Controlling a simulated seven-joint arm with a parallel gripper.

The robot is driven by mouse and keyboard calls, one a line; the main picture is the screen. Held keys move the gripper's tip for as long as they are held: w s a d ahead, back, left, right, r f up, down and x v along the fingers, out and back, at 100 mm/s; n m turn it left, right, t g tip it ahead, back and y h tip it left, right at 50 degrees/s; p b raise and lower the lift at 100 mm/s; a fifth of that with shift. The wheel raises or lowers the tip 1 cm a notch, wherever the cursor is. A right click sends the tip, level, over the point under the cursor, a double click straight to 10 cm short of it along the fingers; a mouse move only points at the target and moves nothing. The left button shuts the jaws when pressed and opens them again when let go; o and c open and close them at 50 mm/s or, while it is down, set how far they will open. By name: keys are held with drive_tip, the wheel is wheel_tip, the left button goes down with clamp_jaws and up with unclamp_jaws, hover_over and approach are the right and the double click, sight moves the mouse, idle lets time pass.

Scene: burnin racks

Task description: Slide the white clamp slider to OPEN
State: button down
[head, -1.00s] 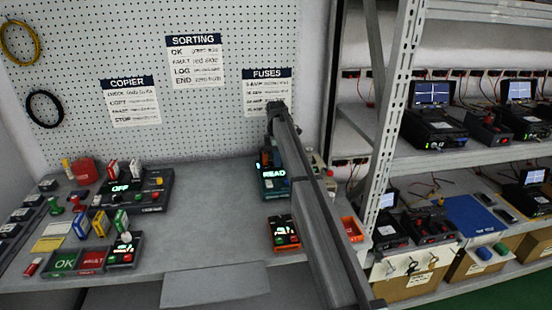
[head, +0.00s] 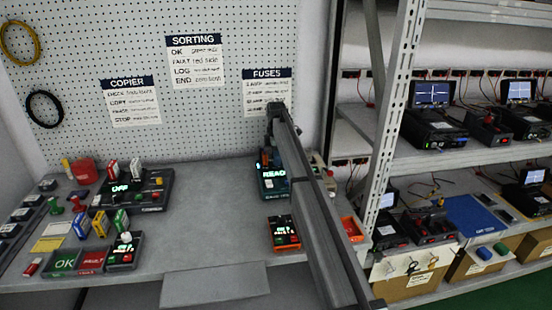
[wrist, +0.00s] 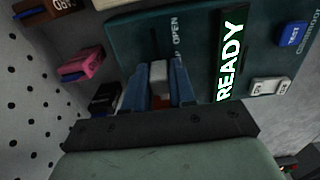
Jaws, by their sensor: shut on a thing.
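The teal device (wrist: 200,50) with a lit READY display fills the middle of the wrist view. It also shows in the head view (head: 272,182), partly behind my arm. The white clamp slider (wrist: 158,72) sits on its panel, close to the printed word OPEN. My gripper (wrist: 160,88) is shut on the slider, with a blue finger on each side of it. A small red patch shows between the fingers. In the head view my arm hides the gripper's fingers and the slider.
A blue TEST button (wrist: 291,33) and a white rocker switch (wrist: 270,86) are on the same device. A pink block (wrist: 80,65) and a brown block (wrist: 45,10) lie left of it. An orange device (head: 284,233) stands in front. The bench middle (head: 215,220) is clear.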

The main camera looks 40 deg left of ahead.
drive_tip(key=shift+w+d, duration=1.4)
drive_tip(key=c, duration=1)
unclamp_jaws()
wheel_tip(320, 180, up, 14)
drive_tip(key=shift+f, duration=0.15)
